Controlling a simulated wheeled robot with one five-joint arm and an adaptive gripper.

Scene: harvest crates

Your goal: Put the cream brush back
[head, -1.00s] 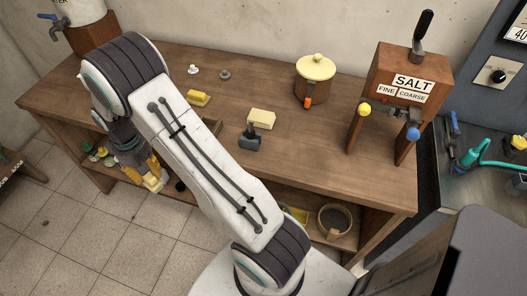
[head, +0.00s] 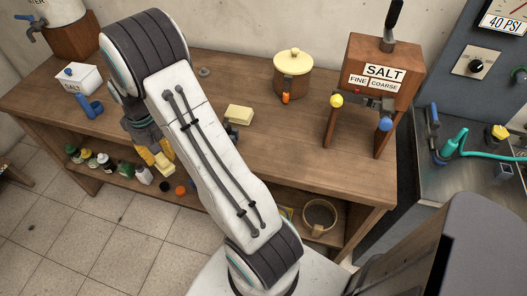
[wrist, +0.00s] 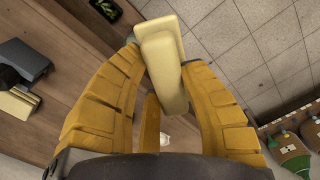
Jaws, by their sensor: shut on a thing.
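Tile floor shows beyond the brush in the wrist view. My arm hides part of the bench top.
Several bottles (head: 105,161) and a bowl (head: 320,215) stand on the lower shelf.

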